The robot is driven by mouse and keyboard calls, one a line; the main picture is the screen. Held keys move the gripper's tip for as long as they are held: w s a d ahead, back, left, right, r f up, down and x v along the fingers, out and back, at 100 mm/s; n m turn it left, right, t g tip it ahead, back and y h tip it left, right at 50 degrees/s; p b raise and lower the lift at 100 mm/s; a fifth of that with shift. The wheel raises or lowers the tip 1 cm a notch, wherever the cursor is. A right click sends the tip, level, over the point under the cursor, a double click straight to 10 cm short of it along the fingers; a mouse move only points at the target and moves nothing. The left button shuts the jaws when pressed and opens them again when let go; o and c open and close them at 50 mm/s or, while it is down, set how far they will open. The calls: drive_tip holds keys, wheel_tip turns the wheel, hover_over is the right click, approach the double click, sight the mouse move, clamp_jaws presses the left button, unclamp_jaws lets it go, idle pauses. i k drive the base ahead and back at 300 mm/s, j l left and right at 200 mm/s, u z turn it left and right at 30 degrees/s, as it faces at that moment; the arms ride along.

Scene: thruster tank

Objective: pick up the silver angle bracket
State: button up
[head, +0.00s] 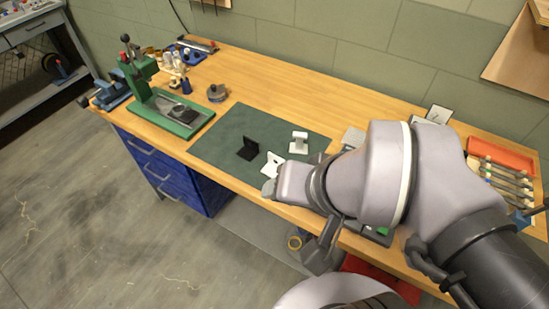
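A pale, silvery angle bracket (299,141) stands on the dark green mat (228,133) on the workbench. A whiter bracket-like piece with a small dark hole (273,163) is closer to the front, beside my wrist. A black angle bracket (247,150) stands to its left. I cannot tell for certain from colour which pale piece is the silver one. My arm reaches in from the right, over the mat's right front part. A dark part at its end, probably my gripper (321,254), shows at the bench's front edge. Its fingers are not clear, and nothing is seen held.
A green press (170,108) and a round dark part (216,93) stand left of the mat. A red-orange tray with tools (501,158) lies at the right. Blue drawers (176,175) are under the bench. My arm hides part of the bench's right half.

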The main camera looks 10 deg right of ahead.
sight(269, 169)
drive_tip(key=i+j+z, duration=0.25)
drive_tip(key=i+j, duration=0.15)
drive_tip(key=j, duration=0.2)
drive_tip(key=i+j+z, duration=0.1)
drive_tip(key=j, duration=0.25)
